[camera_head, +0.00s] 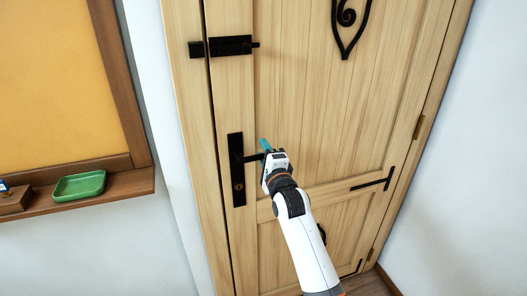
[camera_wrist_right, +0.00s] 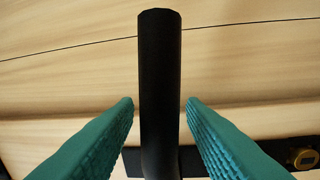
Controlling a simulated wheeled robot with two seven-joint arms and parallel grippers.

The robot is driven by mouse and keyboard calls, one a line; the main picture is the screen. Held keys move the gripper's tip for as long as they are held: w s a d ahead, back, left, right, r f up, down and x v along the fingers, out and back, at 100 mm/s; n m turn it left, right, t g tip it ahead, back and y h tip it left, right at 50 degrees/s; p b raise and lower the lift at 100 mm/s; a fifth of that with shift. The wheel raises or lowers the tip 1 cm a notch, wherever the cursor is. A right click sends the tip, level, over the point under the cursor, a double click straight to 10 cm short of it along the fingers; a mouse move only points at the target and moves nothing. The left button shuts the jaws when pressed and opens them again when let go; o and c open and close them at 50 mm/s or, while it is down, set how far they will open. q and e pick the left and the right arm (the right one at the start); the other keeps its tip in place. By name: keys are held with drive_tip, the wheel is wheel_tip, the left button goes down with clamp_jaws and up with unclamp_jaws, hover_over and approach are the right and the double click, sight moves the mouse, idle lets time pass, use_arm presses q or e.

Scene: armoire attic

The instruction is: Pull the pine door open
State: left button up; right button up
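The pine door (camera_head: 310,120) stands upright in its frame, with a thin dark seam along its left edge; it looks shut. A black handle plate (camera_head: 237,185) with a brass keyhole is at its left side. A black lever handle reaches right from the plate. My right gripper (camera_head: 266,148) is at this lever. In the right wrist view the black lever (camera_wrist_right: 160,80) stands between the two teal fingers of the right gripper (camera_wrist_right: 160,108), with a gap on each side. The fingers are open and do not appear to touch it. My left gripper is not in view.
A black bolt (camera_head: 231,45) sits higher on the door's left side. Hinges (camera_head: 418,127) are on the right edge. Left of the door, a wooden ledge (camera_head: 125,187) under an orange board holds a green tray (camera_head: 79,185). A white wall (camera_head: 480,170) is close on the right.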

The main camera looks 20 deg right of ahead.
drive_tip(key=shift+w, duration=0.2)
clamp_jaws()
